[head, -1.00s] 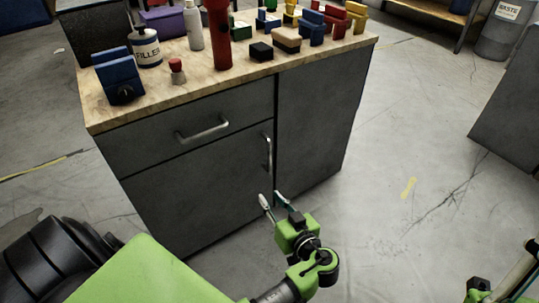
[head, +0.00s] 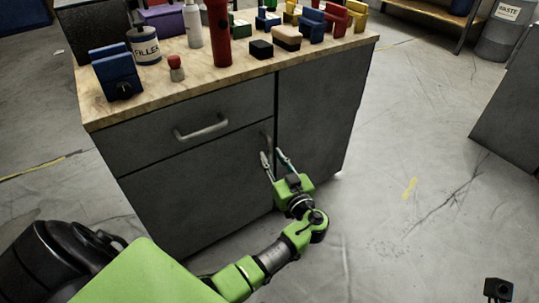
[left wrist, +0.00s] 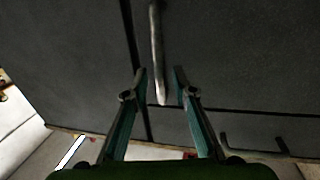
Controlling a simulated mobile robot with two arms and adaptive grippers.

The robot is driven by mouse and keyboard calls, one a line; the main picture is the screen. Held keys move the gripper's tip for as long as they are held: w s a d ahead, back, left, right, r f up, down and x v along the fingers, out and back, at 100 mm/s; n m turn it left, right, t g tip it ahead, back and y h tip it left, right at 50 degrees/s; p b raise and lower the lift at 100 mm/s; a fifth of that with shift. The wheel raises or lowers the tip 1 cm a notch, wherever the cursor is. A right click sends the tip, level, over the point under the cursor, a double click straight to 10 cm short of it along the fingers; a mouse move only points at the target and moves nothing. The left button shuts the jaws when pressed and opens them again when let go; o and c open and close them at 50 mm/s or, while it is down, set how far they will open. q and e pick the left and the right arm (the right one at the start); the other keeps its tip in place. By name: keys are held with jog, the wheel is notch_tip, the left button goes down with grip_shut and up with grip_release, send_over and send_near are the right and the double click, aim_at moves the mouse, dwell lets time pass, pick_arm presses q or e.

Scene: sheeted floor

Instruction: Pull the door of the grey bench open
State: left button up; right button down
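The grey bench (head: 200,205) has a wooden top, a drawer at upper left and a door below it. The door (head: 190,190) looks closed, flush with the front. Its upright metal door handle (head: 268,128) is near its right edge; the lower part is partly hidden by my gripper. My left gripper (head: 272,155) is open at the handle's lower end. In the left wrist view the handle (left wrist: 157,55) appears between the open fingertips (left wrist: 160,70); I cannot tell whether they touch it. My right gripper's fingers do not show.
The drawer handle (head: 201,128) is just above the door. A filler can (head: 145,46), a red cylinder (head: 218,35) and several small blocks stand on the worktop. Open floor (head: 400,210) lies to the right, with a grey cabinet (head: 512,110) beyond.

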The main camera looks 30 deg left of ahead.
pick_arm(q)
jog(key=shift+x, duration=1.35)
grip_shut()
